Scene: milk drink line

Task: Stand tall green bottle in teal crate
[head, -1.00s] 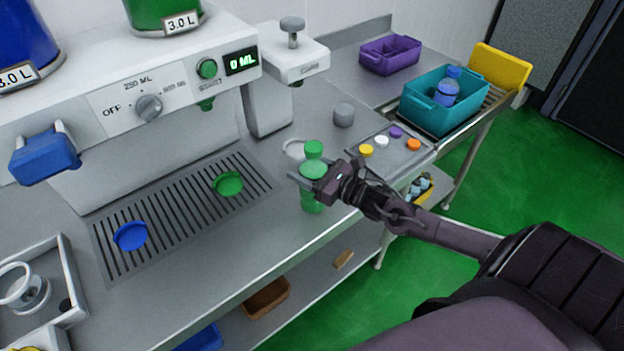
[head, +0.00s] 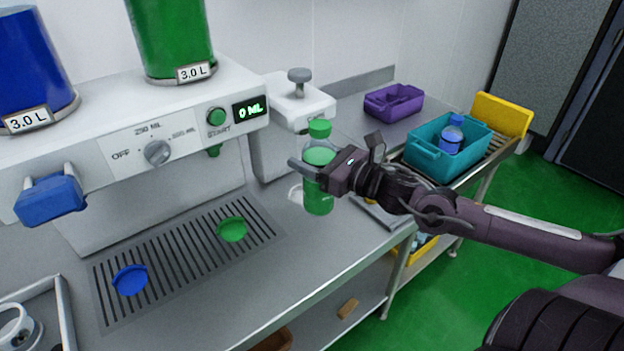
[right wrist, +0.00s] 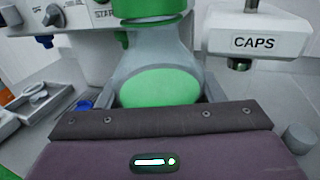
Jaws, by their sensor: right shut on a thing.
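The tall green bottle (head: 319,196), clear with green contents and a green cap, is upright in my right gripper (head: 314,169). The gripper is shut around its upper body. It also shows close up in the right wrist view (right wrist: 150,86), between the fingers. The bottle is over the front part of the counter; whether its base touches the counter is hard to tell. The teal crate (head: 424,159) stands at the right on a roller rack, with a blue-filled bottle (head: 451,138) upright inside. My left gripper is not in view.
The filling machine (head: 190,130) and a capping unit (head: 295,105) stand behind the bottle. My right arm hides part of the cap tray. A purple crate (head: 395,101) sits behind the teal crate, and a yellow panel (head: 503,115) stands at its far side.

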